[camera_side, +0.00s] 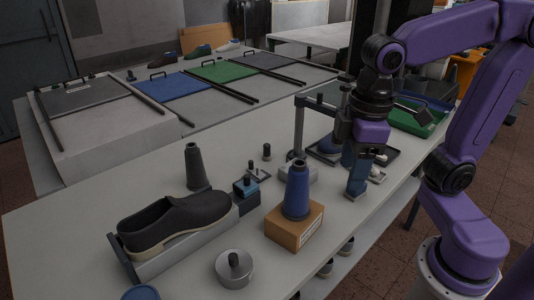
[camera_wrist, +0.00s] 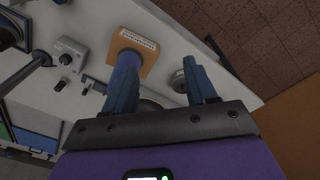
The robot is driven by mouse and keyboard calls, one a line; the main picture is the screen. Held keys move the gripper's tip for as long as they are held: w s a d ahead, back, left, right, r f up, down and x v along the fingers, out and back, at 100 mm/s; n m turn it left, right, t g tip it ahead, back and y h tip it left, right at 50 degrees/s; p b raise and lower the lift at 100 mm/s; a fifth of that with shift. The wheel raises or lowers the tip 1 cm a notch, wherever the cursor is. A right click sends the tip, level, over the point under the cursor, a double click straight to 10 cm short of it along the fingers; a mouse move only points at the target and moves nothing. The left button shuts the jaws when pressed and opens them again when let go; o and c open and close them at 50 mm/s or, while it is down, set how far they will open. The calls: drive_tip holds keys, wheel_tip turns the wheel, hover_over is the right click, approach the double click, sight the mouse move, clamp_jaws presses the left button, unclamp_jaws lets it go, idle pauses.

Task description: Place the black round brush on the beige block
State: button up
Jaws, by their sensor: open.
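The beige block (camera_side: 284,234), tan with a white label, stands near the table's front edge, with a blue cone (camera_side: 297,190) upright on it. In the wrist view the block (camera_wrist: 146,62) lies beyond my left finger. My gripper (camera_side: 356,192) is open, fingers down, to the right of the block in the side view. In the wrist view its fingers (camera_wrist: 158,84) are apart, with a small round grey and dark item (camera_wrist: 178,82) partly behind the right one. I cannot tell for certain which item is the black round brush; my gripper hides part of this area.
A dark shoe (camera_side: 175,220) on a grey stand, a round metal piece with a black knob (camera_side: 234,268) and a dark cone (camera_side: 195,168) stand to the left. A small grey box (camera_wrist: 70,52) is beside the block. A dark tray with items lies behind my gripper.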

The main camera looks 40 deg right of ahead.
drive_tip(key=w+a+r+m, duration=0.25)
drive_tip(key=w+m, duration=0.45)
drive_tip(key=w, duration=0.8)
drive_tip(key=w+d+m+t+h, duration=0.1)
drive_tip(key=w+d+m+h, duration=0.15)
drive_tip(key=w+m, duration=0.65)
drive_tip(key=m+h, duration=0.2)
drive_tip(key=m, duration=0.5)
hover_over(267, 145)
drive_tip(key=s+a, duration=0.2)
drive_tip(key=a, duration=0.3)
wheel_tip(267, 145, down, 9)
drive_tip(key=x, duration=1.2)
drive_tip(key=shift+s+a+f, duration=0.1)
drive_tip(key=shift+a+f, duration=0.15)
drive_tip(key=shift+f, duration=0.15)
drive_tip(key=f, duration=0.3)
drive_tip(key=shift+d+f, duration=0.3)
drive_tip(key=shift+f, duration=0.1)
drive_tip(key=shift+w+d+f, duration=0.25)
drive_tip(key=shift+w+f, duration=0.05)
drive_tip(key=shift+f, duration=0.35)
